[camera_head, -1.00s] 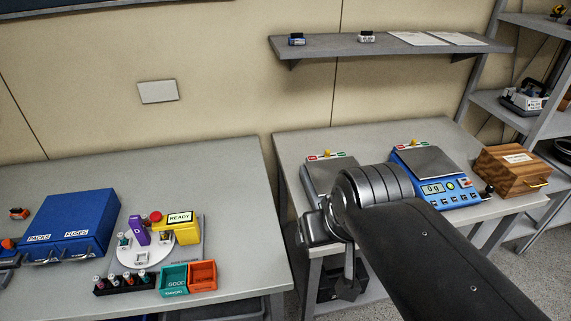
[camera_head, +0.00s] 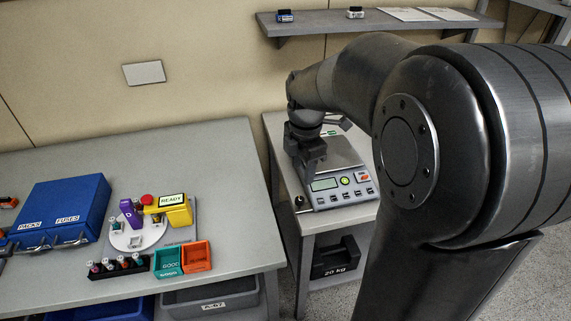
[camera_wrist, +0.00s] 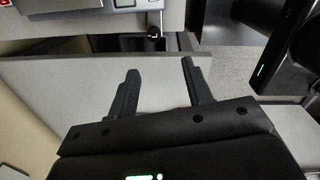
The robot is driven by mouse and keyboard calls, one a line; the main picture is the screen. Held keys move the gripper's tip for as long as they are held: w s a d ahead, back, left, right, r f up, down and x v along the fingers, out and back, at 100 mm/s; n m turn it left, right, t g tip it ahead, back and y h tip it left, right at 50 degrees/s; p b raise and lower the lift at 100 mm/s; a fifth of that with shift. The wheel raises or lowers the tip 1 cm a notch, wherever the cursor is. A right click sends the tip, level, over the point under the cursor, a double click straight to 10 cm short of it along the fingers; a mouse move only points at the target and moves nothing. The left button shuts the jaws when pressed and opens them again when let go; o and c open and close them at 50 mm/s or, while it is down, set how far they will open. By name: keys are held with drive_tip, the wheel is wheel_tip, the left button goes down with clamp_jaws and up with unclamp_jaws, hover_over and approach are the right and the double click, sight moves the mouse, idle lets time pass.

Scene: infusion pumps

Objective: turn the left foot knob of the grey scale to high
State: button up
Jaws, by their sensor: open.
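The grey scale (camera_head: 325,185) stands on the right table, with its display and buttons facing front. Its left foot knob (camera_head: 299,202) is a small dark knob at the front left corner. In the wrist view the scale's edge (camera_wrist: 90,13) shows at the top, and a dark knob (camera_wrist: 154,33) stands out from it. My gripper (camera_wrist: 160,68) is open and empty, its two fingers apart, with the knob beyond the fingertips. In the head view my gripper (camera_head: 308,160) is over the left side of the scale; its fingertips are hard to make out.
My arm hides the right part of the right table. A wall shelf (camera_head: 385,22) hangs above. The left table holds a blue case (camera_head: 60,210), a yellow READY device (camera_head: 178,212) and small bins. A 20 kg weight (camera_head: 336,262) sits below the right table.

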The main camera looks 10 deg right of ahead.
sight(300, 199)
drive_tip(key=f+n, duration=0.1)
drive_tip(key=f, duration=0.3)
drive_tip(key=w+f, duration=0.1)
drive_tip(key=f, duration=0.3)
drive_tip(key=w+f+n, duration=0.1)
drive_tip(key=f, duration=0.3)
drive_tip(key=shift+d+f+n+g, duration=0.25)
drive_tip(key=shift+f+n+g, duration=0.05)
drive_tip(key=shift+f, duration=0.1)
drive_tip(key=c, duration=1)
